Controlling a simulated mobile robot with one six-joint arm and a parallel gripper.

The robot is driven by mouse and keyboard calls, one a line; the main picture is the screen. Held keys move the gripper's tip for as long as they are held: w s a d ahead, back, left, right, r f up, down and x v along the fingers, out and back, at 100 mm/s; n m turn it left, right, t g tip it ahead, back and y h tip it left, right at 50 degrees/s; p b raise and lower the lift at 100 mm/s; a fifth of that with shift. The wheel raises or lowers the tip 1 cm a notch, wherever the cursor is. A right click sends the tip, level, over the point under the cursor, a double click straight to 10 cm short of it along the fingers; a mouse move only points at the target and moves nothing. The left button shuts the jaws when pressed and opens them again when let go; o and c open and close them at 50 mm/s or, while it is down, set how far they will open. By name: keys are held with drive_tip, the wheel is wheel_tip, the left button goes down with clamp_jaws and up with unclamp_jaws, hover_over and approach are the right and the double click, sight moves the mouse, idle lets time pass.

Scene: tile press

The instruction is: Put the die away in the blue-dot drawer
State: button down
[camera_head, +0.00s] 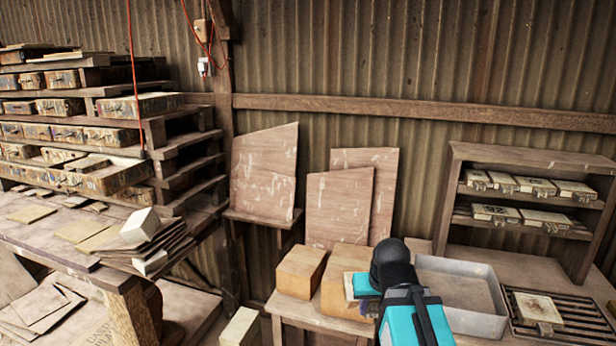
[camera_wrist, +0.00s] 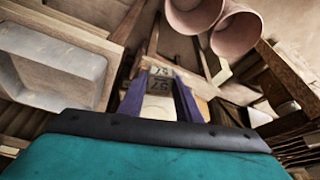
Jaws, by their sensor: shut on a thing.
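In the wrist view my gripper (camera_wrist: 160,84) is shut, its two purple fingers on either side of a small pale block with a dark, marked end, seemingly the die (camera_wrist: 159,104). In the head view the black and teal end of my arm (camera_head: 402,290) is over the bench at the lower middle, beside the metal tray, and mostly hides the fingers and what they hold. Stacked drawers (camera_head: 60,108) fill the rack at the far left. No blue dot can be made out on them.
A shallow metal tray (camera_head: 500,318) stands right of my arm, also at left in the wrist view (camera_wrist: 95,72). Wooden blocks (camera_head: 300,271) stand to its left. A small shelf (camera_head: 470,160) holds several pale blocks. Another block (camera_head: 540,308) lies on a slatted rack at right.

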drive_tip(key=shift+s+d+f, duration=0.1)
idle(0.7)
drive_tip(key=d, duration=0.6)
drive_tip(key=shift+d, duration=0.4)
drive_tip(key=shift+s, duration=0.1)
